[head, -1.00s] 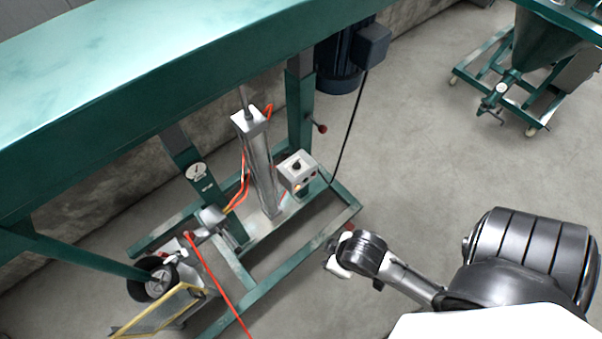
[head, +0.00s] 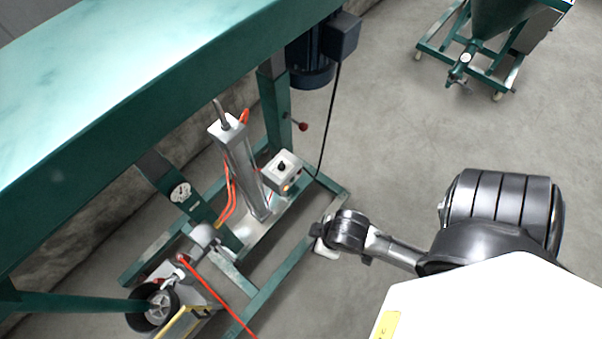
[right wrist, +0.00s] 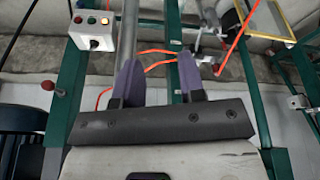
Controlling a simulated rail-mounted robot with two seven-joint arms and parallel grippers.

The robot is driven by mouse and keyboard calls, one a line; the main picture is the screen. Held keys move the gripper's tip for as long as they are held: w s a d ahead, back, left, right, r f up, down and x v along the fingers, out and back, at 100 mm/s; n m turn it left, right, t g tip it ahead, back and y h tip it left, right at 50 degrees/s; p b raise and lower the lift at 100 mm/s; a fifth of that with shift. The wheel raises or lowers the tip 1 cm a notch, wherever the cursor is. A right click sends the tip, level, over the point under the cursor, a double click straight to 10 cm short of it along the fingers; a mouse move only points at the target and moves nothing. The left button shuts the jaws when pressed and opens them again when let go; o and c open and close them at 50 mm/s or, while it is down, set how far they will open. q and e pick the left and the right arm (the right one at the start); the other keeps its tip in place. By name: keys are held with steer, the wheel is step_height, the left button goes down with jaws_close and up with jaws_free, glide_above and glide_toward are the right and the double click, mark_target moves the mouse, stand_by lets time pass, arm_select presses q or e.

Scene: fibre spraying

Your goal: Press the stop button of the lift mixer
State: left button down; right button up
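The lift mixer's control box (head: 283,173) is a small light-grey box on the green frame, beside the silver cylinder. A dark knob and a small lit orange spot show on it. In the right wrist view the control box (right wrist: 94,32) is at the upper left, with a dark knob, a red button (right wrist: 105,20), a green button (right wrist: 91,20) and another reddish button (right wrist: 78,19). My right gripper (head: 323,243) is below and right of the box, apart from it. Its two purple fingers (right wrist: 158,65) stand apart with nothing held between them. My left gripper is out of view.
The silver cylinder (head: 244,170) stands left of the box, with orange hoses beside it. The green frame (head: 278,268) and wheel (head: 154,308) are low left. A red-knobbed lever (head: 302,126) and hanging black cable are near the box. Open floor lies right.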

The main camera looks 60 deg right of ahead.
steer(key=shift+a, duration=0.1)
jaws_close()
stand_by(1.3)
